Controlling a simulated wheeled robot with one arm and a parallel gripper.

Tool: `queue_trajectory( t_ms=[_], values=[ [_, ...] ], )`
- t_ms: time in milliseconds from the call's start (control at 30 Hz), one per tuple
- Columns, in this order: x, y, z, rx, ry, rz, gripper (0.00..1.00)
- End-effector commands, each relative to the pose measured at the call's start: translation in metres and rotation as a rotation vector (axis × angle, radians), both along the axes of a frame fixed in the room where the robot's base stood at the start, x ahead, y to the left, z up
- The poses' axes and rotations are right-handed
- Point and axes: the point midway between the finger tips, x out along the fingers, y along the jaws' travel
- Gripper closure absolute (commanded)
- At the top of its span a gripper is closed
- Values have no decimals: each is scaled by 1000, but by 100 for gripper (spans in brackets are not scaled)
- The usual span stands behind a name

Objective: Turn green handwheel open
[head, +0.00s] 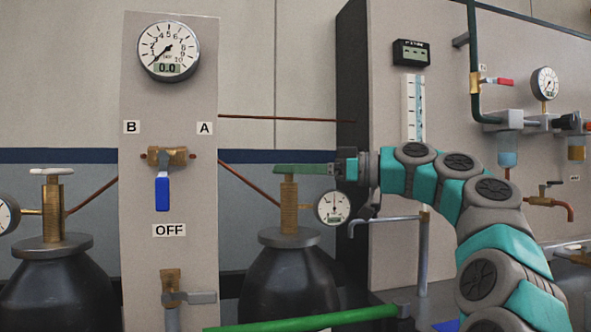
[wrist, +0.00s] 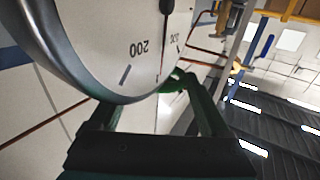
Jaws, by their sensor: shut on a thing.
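The green handwheel (head: 288,168) sits on top of the brass valve (head: 289,205) of the dark gas cylinder right of the panel. My gripper (head: 310,169) reaches in from the right at the wheel's height and is shut on it. In the head view the fingers and the wheel overlap as one green bar, so I cannot tell their exact border. In the wrist view the two dark green fingers run toward the bright green handwheel (wrist: 172,86), which is partly hidden behind a large dial gauge (wrist: 130,45).
The small gauge (head: 333,207) sits just below my gripper. The panel (head: 205,270) with the blue-handled valve (head: 162,192) stands left of the wheel. Another cylinder with a white handwheel (head: 52,171) stands at far left. A green bar (head: 310,320) crosses low in front.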

Motion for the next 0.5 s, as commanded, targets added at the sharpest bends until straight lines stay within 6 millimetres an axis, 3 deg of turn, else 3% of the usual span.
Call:
queue_trajectory(
  t_ms=[500],
  values=[
    [0, -1, -5, -11, 0, 28, 75]
  ],
)
